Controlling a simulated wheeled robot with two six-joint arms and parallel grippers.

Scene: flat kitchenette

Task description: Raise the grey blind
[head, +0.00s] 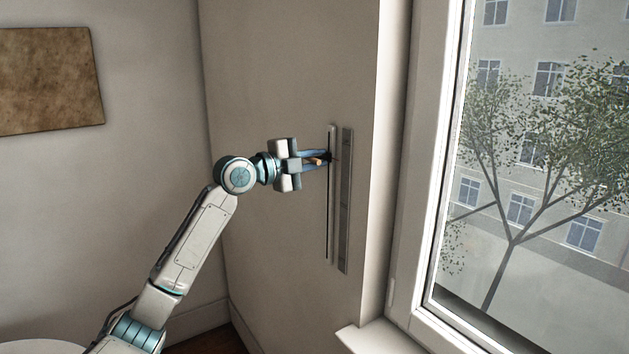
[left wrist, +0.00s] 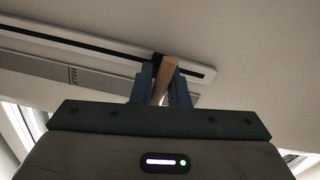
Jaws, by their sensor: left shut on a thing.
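My left gripper (head: 318,160) is at the wall beside the window, shut on a small wooden handle (head: 316,162). In the left wrist view the handle (left wrist: 166,72) shows between the two blue fingers (left wrist: 162,85). The handle sits at a pale rail with a dark slot (head: 331,215), which also shows in the left wrist view (left wrist: 190,66). In the head view it stands in the upper part of the upright slot. The grey blind itself is not visible in either view; the window pane (head: 540,150) that shows is uncovered. My right gripper is out of view.
A narrow grey strip (head: 345,220) runs beside the rail; in the left wrist view it (left wrist: 60,72) bears lettering that seems to read "HALF". The white window frame (head: 425,210) and sill (head: 375,339) lie to the right. A brown picture (head: 45,80) hangs at left.

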